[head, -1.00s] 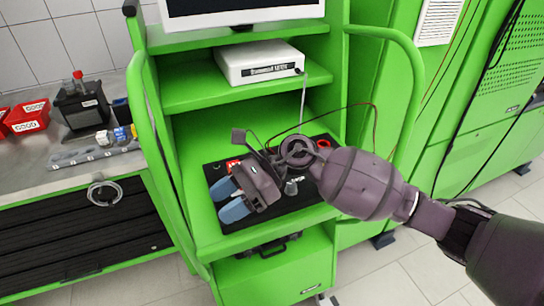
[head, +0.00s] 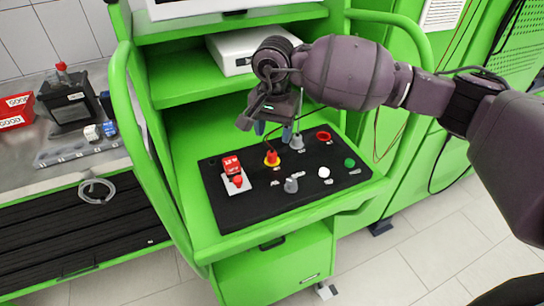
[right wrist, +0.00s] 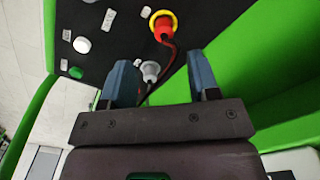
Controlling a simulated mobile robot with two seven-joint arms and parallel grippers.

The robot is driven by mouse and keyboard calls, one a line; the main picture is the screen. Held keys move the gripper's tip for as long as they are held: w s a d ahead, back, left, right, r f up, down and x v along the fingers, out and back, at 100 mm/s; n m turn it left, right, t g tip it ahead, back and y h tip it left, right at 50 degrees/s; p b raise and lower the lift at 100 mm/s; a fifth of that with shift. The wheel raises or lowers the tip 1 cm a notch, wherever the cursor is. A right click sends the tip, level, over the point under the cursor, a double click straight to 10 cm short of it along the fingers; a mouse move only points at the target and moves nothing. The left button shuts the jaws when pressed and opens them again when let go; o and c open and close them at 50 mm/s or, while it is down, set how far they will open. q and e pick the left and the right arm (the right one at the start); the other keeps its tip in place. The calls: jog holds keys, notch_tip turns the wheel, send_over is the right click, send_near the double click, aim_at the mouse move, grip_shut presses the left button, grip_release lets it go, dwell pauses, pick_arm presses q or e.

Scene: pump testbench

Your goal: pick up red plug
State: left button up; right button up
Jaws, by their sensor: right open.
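A red plug-like piece in a yellow ring (head: 271,158) stands on the black panel (head: 245,207). It also shows in the right wrist view (right wrist: 163,27), with a dark red cable beside it. A grey plug or socket (head: 297,141) is just right of it, also seen in the right wrist view (right wrist: 150,70). My right gripper (head: 273,131) is open, its blue fingers pointing down above the back of the panel, apart from the red piece. In the right wrist view the gap between the fingers (right wrist: 160,70) is empty. My left gripper is out of view.
The panel also carries a red switch (head: 232,166), a grey knob (head: 291,186), a white button (head: 324,172), a green button (head: 349,162) and a red ring (head: 323,135). A white box (head: 228,55) sits on the shelf above. Green posts flank the bay.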

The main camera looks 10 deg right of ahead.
aim_at(272, 152)
notch_tip(272, 152, down, 3)
jog(key=f, duration=0.2)
jog(key=f+p, duration=0.1)
jog(key=f, duration=0.1)
jog(key=shift+w+a, duration=0.15)
jog(key=shift+w, duration=0.05)
jog(key=shift+f, duration=0.55)
jog(key=shift+c, duration=0.5)
jog(key=c, duration=0.8)
jog(key=shift+r, duration=0.15)
